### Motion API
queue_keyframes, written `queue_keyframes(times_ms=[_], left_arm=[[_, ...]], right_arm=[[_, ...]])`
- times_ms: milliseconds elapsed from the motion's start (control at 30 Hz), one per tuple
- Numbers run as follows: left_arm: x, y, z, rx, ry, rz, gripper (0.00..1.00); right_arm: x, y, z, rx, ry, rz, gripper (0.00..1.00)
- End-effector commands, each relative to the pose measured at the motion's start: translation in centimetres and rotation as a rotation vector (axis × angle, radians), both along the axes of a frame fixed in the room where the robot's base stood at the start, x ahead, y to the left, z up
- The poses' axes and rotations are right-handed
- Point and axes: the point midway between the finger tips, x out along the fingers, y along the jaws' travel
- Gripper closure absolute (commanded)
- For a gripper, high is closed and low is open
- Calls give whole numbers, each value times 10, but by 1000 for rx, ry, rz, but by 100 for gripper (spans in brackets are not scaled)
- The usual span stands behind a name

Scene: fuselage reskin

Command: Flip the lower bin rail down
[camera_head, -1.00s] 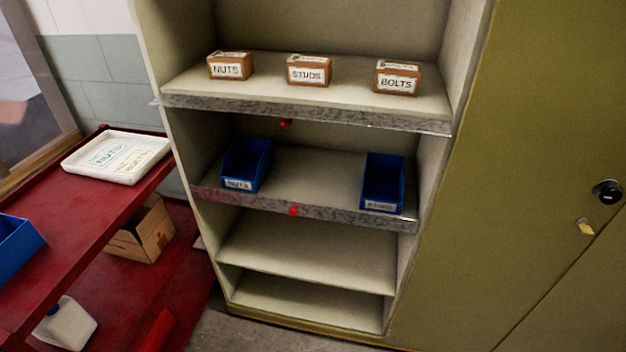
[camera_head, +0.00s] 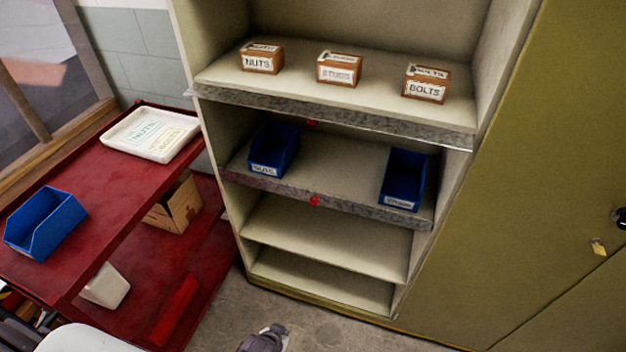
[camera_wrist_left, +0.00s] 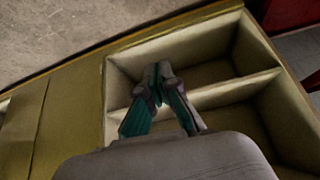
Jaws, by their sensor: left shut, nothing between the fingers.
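The lower bin rail (camera_head: 352,210) is a grey metal strip along the front edge of the shelf with the blue bins. It has a red knob (camera_head: 314,200) near its middle and stands in front of the bins' lower fronts. My left gripper (camera_head: 264,338) shows only in part at the bottom edge of the head view, low in front of the cabinet and apart from the rail. In the left wrist view its fingers (camera_wrist_left: 164,75) are shut and empty, with the cabinet's open compartments behind them. My right gripper is not in view.
Two blue bins (camera_head: 274,150) (camera_head: 402,180) sit on the rail's shelf. The upper rail (camera_head: 400,128) runs below the NUTS, STUDS and BOLTS boxes. A red cart (camera_head: 120,205) with a white tray (camera_head: 150,132) and a blue bin (camera_head: 45,222) stands left. Floor before the cabinet is clear.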

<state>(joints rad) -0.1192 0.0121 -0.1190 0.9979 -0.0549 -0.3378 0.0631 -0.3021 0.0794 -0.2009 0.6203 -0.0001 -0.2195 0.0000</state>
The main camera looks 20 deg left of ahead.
Motion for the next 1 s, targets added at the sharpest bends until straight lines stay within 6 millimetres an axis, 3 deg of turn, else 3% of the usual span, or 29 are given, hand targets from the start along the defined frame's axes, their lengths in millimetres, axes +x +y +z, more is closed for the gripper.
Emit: queue_keyframes(times_ms=[33,100,200,300,400,500,567,1000], left_arm=[[48,-5,65,-15,-85,20,100],[102,-8,131,-34,-188,49,100],[160,-7,219,-55,-317,86,100],[199,-5,291,-74,-417,116,100],[221,-2,339,-86,-484,139,100],[231,0,365,-92,-520,150,100],[233,0,371,-94,-530,153,100],[234,0,369,-95,-532,153,100]], right_arm=[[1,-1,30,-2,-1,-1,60],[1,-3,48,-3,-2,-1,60],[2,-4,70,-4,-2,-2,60],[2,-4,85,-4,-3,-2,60],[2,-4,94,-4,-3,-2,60],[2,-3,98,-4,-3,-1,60],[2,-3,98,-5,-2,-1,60],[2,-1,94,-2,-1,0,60]])
